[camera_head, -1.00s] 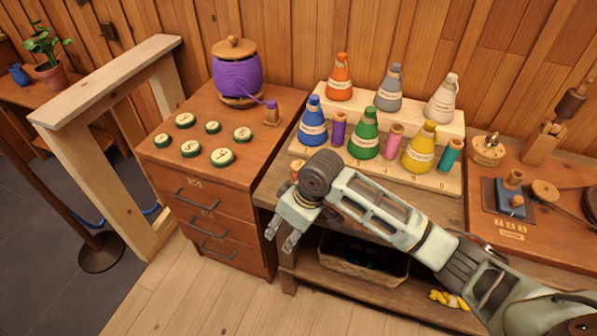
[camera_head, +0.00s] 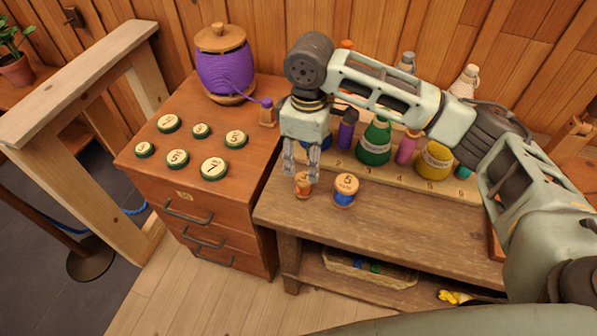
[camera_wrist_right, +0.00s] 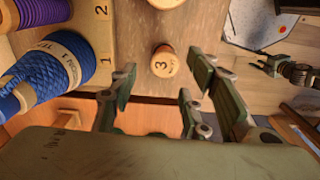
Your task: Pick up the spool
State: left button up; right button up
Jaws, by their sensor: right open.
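A small orange spool (camera_head: 303,188) stands upright near the left end of the wooden workbench. In the right wrist view the spool with a 3 on its top (camera_wrist_right: 163,63), apparently this one, shows between and beyond the fingers. My right gripper (camera_head: 301,172) points down just above and behind the orange spool in the head view. Its fingers are apart and empty in the wrist view (camera_wrist_right: 160,86). A blue spool marked 5 (camera_head: 345,191) stands to the right, clear of the fingers. What looks like my left gripper (camera_wrist_right: 287,70) is small at the wrist view's upper right.
A stepped rack (camera_head: 405,178) with several cone-shaped and thin spools stands behind, partly hidden by my right arm. A drawer cabinet (camera_head: 190,192) at left carries numbered discs and a purple jar-shaped object (camera_head: 224,70). The bench front (camera_head: 400,222) is clear.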

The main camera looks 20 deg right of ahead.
aim_at(304, 176)
notch_tip(304, 176, down, 4)
jog(key=shift+s+a, duration=0.15)
jog(key=shift+w+f, duration=0.25)
jog(key=shift+f, duration=1.15)
pick_arm(q)
jog(key=shift+g, duration=0.3)
jog(key=s, duration=0.5)
jog(key=shift+a+r, duration=0.15)
pick_arm(e)
jog(key=c, duration=0.9)
